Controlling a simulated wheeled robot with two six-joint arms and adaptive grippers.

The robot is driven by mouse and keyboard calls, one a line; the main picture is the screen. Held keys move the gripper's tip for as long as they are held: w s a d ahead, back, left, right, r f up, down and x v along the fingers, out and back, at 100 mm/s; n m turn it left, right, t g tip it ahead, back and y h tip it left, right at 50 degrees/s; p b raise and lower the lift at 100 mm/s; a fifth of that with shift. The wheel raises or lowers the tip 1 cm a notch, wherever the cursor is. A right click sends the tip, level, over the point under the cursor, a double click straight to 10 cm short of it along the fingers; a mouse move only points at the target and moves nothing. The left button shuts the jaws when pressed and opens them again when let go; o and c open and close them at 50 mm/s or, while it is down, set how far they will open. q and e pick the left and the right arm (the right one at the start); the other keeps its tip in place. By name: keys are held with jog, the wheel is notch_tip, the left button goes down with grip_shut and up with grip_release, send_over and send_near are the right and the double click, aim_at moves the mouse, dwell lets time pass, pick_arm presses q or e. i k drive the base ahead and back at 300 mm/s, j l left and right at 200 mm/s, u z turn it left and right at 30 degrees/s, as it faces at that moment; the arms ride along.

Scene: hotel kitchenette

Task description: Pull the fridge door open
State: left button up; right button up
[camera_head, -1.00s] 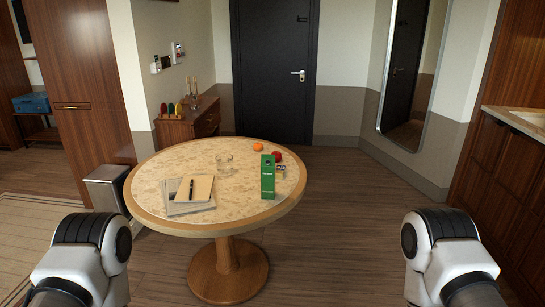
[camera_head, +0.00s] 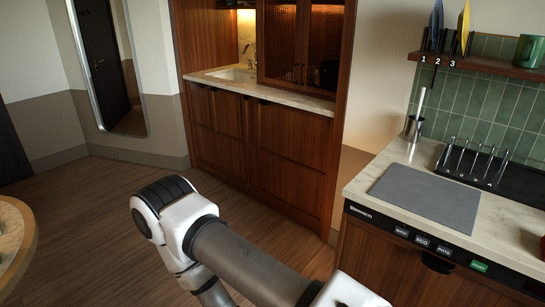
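No fridge door can be made out for certain in this view. Wooden cabinet doors (camera_head: 285,150) below the sink are shut, and nothing marks them as a fridge. An arm of mine crosses the lower middle, with its white joint and grey link showing. Neither gripper is in view, so their fingers cannot be seen.
A counter (camera_head: 480,225) at the right carries a grey mat (camera_head: 427,197) and a black rack (camera_head: 490,170). Below it is a shut appliance (camera_head: 405,265) with labelled buttons. A round table (camera_head: 18,235) edges in at left. Wooden floor (camera_head: 100,195) is clear between.

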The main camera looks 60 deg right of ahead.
aim_at(295, 144)
jog(key=z, duration=1.9)
jog(key=u, duration=0.25)
jog(key=i+u, duration=0.35)
jog(key=i, duration=0.35)
jog(key=i+l+u, duration=0.1)
jog(key=i+u, duration=0.25)
jog(key=i, duration=0.4)
jog(key=i+z, duration=0.5)
jog(key=i, duration=0.15)
jog(key=i+j+z, duration=0.25)
jog(key=i+z, duration=0.2)
jog(key=i, duration=0.2)
